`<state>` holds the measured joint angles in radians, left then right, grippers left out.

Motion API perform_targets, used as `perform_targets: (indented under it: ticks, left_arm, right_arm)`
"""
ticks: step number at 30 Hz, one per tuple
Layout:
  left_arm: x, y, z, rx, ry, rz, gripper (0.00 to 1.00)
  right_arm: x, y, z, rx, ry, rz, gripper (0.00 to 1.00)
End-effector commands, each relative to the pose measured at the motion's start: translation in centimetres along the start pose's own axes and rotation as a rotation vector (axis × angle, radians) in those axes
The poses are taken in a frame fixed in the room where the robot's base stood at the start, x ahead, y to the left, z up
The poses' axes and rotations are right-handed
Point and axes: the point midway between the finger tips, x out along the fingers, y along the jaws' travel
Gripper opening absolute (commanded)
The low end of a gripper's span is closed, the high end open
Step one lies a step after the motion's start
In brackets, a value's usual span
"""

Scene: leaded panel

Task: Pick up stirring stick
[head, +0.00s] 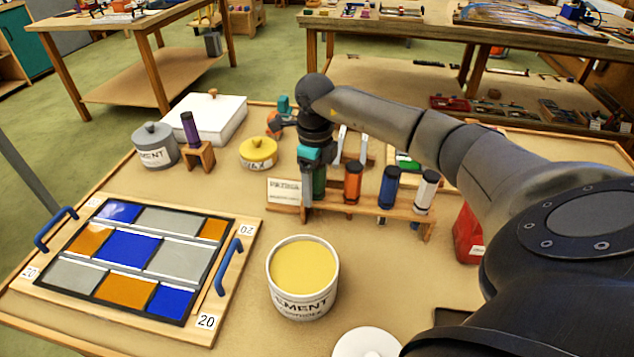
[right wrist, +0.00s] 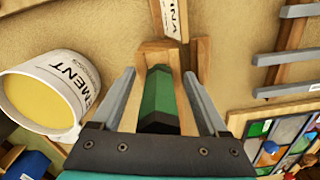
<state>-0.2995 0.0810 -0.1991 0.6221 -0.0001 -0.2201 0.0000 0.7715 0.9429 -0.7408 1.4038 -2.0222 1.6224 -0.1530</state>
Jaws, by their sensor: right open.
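My right gripper (head: 310,188) is open at the left end of the wooden rack, pointing down. In the right wrist view its two grey fingers stand apart, one on each side of a dark green faceted piece (right wrist: 158,95) in a wooden slot. This green piece also shows partly behind the gripper in the head view (head: 320,180). I cannot make out for certain which thing is the stirring stick. The cement tub (head: 303,277) is open, full of yellow paste, with no stick standing in it. It also shows in the right wrist view (right wrist: 72,85). My left gripper is not in view.
The rack (head: 385,213) holds orange (head: 353,183), blue (head: 388,188) and white (head: 426,190) tubes. A white label card (head: 284,190) stands at its left end. The leaded panel (head: 130,255) in its blue-handled frame lies at left. A white lid (head: 367,343) lies in front.

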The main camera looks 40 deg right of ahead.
Motion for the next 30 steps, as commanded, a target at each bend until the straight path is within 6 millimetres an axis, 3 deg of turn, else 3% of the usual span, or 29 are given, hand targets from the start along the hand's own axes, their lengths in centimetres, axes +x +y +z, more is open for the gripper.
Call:
perform_targets:
  ticks: [2, 21, 30]
  left_arm:
    - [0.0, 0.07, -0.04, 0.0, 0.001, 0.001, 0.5]
    - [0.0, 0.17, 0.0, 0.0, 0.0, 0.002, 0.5]
    - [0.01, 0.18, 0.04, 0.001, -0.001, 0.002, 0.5]
  right_arm:
    - [-0.03, 0.0, 0.01, 0.0, 0.0, 0.0, 0.72]
    - [-0.07, 0.0, 0.02, 0.0, 0.0, 0.0, 0.0]
    - [-0.09, -0.02, 0.02, 0.0, -0.001, 0.0, 0.0]
